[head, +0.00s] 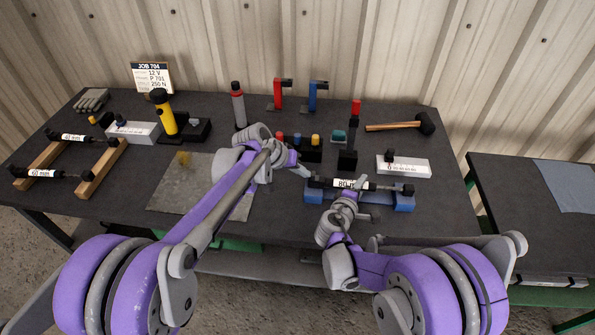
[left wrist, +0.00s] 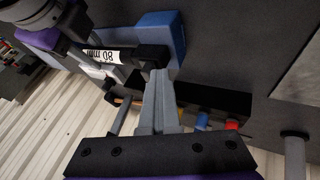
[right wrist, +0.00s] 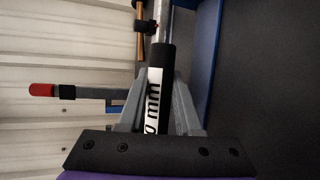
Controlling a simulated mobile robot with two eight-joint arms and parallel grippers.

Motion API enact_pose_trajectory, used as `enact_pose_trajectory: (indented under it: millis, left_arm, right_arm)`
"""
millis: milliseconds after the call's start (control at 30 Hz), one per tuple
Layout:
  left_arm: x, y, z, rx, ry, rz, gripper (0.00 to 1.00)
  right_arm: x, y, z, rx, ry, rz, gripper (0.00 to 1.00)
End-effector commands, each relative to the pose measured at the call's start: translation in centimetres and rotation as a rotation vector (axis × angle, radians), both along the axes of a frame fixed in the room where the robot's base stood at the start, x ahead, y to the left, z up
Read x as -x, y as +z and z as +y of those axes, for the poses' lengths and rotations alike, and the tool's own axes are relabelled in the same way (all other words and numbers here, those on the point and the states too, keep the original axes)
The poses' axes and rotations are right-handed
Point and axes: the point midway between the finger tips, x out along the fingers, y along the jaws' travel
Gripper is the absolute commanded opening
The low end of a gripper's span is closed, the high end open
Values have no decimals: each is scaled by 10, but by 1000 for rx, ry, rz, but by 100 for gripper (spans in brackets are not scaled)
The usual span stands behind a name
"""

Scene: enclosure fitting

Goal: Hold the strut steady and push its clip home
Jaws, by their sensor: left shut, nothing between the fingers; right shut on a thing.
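The strut (head: 318,183), a black bar with a white 80 mm label, lies across a blue cradle (head: 402,202). My right gripper (head: 349,192) is shut on the strut near its label; the right wrist view shows its fingers on either side of the strut (right wrist: 160,62). My left gripper (head: 304,172) is shut and empty at the strut's left end. In the left wrist view its closed fingertips (left wrist: 160,76) are at the black strut end (left wrist: 152,54), over the blue cradle (left wrist: 165,30); I cannot tell whether they touch. I cannot make out the clip clearly.
Behind the cradle stand a black holder with coloured pegs (head: 312,155), a red-topped black post (head: 348,158) and a white labelled block (head: 404,167). A hammer (head: 400,127) lies at the back right. Wooden rails (head: 103,168) with other struts are at left. A grey mat (head: 172,200) is bare.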

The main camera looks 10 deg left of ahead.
Motion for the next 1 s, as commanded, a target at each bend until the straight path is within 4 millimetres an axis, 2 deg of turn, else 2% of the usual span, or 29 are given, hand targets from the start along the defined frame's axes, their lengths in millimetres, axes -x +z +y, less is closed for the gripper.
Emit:
enact_pose_trajectory:
  millis: [33, 100, 433, 567, 700, 1000]
  left_arm:
    - [0, 0, -8, 1, -5, -1, 0]
    - [0, 0, -11, 0, -3, -1, 0]
    - [0, 0, -8, 1, -2, 0, 0]
    - [0, 0, 8, 1, 2, 0, 0]
    - [0, 2, 37, -1, 5, 0, 0]
    - [27, 57, 66, -1, 2, 0, 0]
  right_arm:
    - [0, 0, 1, 1, 2, -1, 0]
    - [0, 0, 1, 1, 2, -1, 0]
    - [0, 0, 2, 0, 5, -1, 0]
    - [0, 0, 2, 0, 5, -1, 0]
    - [0, 0, 1, -1, 3, -1, 0]
    - [0, 0, 1, -1, 2, 0, 0]
